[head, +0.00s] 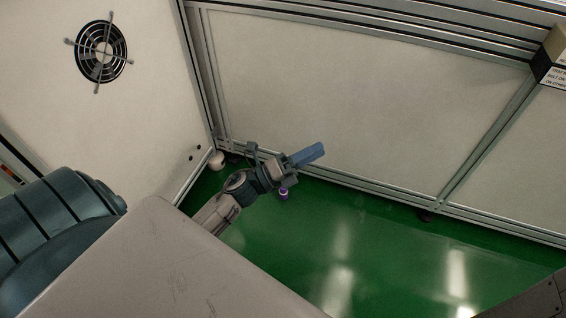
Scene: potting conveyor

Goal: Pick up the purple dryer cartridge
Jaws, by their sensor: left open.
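The purple dryer cartridge (283,194) is a small round piece on the green floor near the base of the white panel wall. Its lower part shows; its upper part is close to my gripper's edge in the picture, and part of it may be hidden. My left gripper (308,155) has blue fingers that point up and right. It appears just above the cartridge in the picture, and I cannot tell how far apart they are in depth. The gripper is open, and I see nothing held in it. My right gripper is not in view.
The green floor (345,235) is clear to the right. A framed white panel wall (360,90) runs along the back, and a white cabinet side with a fan grille (101,51) stands at left. A white round foot (217,160) sits at the corner between them.

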